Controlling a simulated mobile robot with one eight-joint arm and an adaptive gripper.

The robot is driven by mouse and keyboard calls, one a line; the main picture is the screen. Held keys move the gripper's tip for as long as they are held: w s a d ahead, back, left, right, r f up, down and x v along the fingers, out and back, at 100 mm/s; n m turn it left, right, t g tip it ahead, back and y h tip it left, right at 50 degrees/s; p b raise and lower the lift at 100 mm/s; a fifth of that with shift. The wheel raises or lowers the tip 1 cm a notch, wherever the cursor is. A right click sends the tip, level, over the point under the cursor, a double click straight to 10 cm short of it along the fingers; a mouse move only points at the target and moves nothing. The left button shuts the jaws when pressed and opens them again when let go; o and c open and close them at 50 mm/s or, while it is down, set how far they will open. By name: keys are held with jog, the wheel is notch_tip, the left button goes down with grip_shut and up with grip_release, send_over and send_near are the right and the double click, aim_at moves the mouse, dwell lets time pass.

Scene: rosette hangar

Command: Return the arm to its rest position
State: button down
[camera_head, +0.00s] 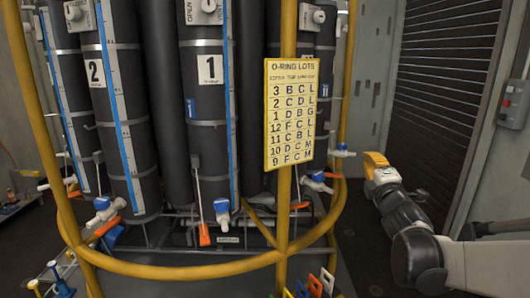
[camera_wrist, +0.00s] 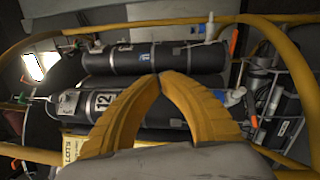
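My gripper (camera_head: 374,162) has yellow fingers and is at the right of the head view, on the end of my grey arm. It is beside the yellow ring frame, to the right of the lot board; I cannot tell whether it touches the frame. In the wrist view my gripper (camera_wrist: 162,77) shows two curved yellow fingers whose tips meet. Nothing shows between the tips. Dark cylinders lie beyond them in that view.
Dark numbered cylinders (camera_head: 211,120) stand inside a yellow tubular frame (camera_head: 180,266). A yellow O-ring lots board (camera_head: 290,115) hangs on its front post. Blue-and-white valves (camera_head: 222,208) sit low on the cylinders. A dark slatted shutter (camera_head: 440,90) stands behind my arm. Open floor shows at right.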

jog(key=s+a+f+m+g, duration=0.3)
jog(key=s+f+m, duration=0.3)
jog(key=s, duration=0.5)
jog(key=s+a+f+m+g+y, duration=0.1)
jog(key=s+a+f+m+g, duration=0.3)
jog(key=s, duration=0.8)
jog(key=s+a+f+m+g, duration=0.3)
jog(key=s+f+m+g, duration=0.2)
jog(key=s+f+m, duration=0.3)
jog(key=s+f, duration=0.1)
jog(key=s, duration=0.2)
jog(key=shift+s+a+m, duration=0.25)
jog(key=shift+s+m, duration=0.1)
jog(key=shift+m, duration=0.05)
